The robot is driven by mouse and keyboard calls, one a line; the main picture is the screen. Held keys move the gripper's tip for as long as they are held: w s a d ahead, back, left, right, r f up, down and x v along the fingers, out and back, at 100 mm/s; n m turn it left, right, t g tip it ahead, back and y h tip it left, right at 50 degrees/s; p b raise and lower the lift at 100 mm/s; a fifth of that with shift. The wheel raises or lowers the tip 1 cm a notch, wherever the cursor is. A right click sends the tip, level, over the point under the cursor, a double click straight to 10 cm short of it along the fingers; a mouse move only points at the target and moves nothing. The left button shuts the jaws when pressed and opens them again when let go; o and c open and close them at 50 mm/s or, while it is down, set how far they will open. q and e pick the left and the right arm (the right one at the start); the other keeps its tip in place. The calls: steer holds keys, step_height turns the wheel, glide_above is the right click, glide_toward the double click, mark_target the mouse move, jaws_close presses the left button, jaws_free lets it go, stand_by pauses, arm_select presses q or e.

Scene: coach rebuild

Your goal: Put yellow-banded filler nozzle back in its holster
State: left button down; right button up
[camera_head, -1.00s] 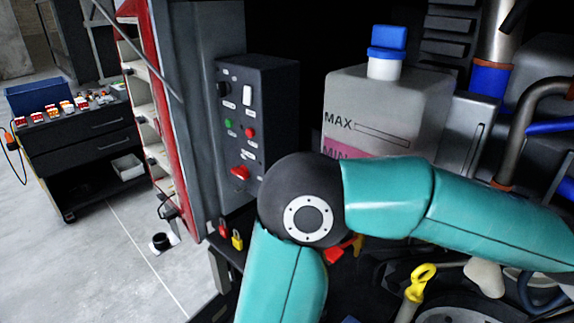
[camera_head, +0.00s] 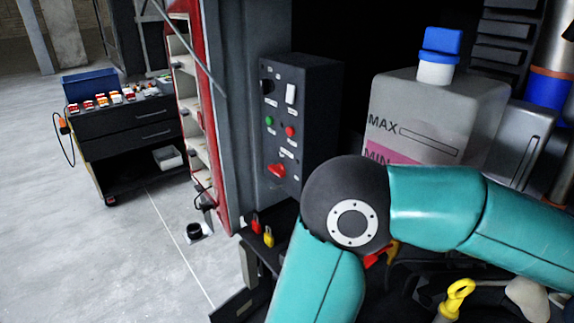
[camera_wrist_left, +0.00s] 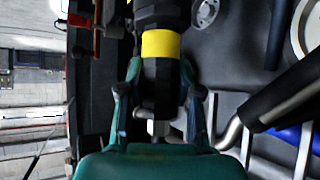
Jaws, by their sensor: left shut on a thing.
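The yellow-banded filler nozzle (camera_wrist_left: 161,44) shows in the left wrist view as a dark, thick body with a bright yellow band. My left gripper (camera_wrist_left: 160,68) has one finger on each side of the dark body just below the band and is shut on it. The nozzle's upper end runs out of the top of that view. I cannot pick out the holster in either view. In the head view no gripper shows; a teal arm of mine crosses the lower right and hides part of the engine bay. My right gripper is not in view.
A black control box (camera_head: 299,125) stands beside a translucent tank (camera_head: 430,110) with a blue cap. A yellow-handled part (camera_head: 456,297) is low right. A dark tool cart (camera_head: 128,135) stands far left, with clear floor (camera_head: 60,230) before it.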

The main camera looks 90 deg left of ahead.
arm_select(q)
steer(key=shift+r, duration=0.2)
steer(key=shift+s+r+p, duration=0.1)
steer(key=shift+r+p, duration=1.55)
steer(key=shift+r, duration=0.55)
steer(key=shift+f, duration=0.1)
